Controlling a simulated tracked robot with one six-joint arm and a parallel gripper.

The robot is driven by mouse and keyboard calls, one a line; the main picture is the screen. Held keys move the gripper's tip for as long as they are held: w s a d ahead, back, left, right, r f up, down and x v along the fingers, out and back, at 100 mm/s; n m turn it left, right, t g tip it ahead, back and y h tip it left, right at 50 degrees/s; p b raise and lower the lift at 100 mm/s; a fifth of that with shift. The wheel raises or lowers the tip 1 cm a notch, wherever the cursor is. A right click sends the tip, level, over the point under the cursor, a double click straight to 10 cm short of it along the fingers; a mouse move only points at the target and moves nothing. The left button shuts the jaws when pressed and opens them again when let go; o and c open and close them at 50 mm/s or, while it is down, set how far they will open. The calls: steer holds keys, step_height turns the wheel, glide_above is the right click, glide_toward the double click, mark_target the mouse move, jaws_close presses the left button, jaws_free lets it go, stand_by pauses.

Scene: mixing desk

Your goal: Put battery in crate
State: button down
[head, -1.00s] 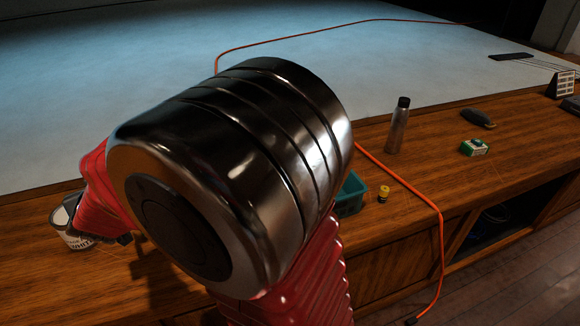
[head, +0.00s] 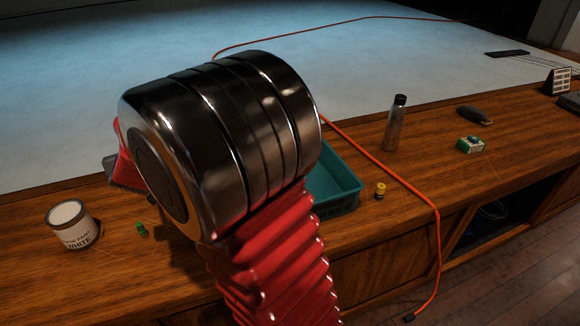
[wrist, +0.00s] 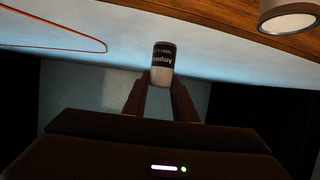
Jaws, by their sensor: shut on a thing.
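In the wrist view my gripper (wrist: 160,88) is shut on the battery (wrist: 163,62), a small cylinder with a black band and pale lettering. The battery stands out beyond the fingertips, with the pale-blue surface behind it. In the head view the teal crate (head: 334,192) sits on the wooden desk, its left part hidden behind my arm. The crate's visible floor is bare. The battery and fingertips cannot be made out in the head view.
A white paint can (head: 70,228) and a small green item (head: 141,229) are at left. A yellow-black item (head: 380,191) stands right of the crate. An orange cable (head: 400,178) passes behind it. A bottle (head: 396,124), a small green-white box (head: 471,145) and a dark object (head: 474,116) are farther right.

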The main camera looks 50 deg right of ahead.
steer(key=d+f+m+h, duration=0.1)
steer(key=d+f, duration=0.2)
steer(key=d, duration=2)
steer(key=s+d+f, duration=0.4)
steer(key=s+d, duration=0.3)
steer(key=d, duration=0.4)
steer(key=s+d+f+m+h, duration=0.1)
steer(key=s+d+f, duration=0.4)
steer(key=d, duration=0.6)
steer(key=shift+s+f+g, duration=0.25)
steer(key=shift+s+g, duration=0.15)
steer(key=shift+s, duration=0.85)
steer(key=shift+f, duration=3.1)
steer(key=shift+f, duration=1.9)
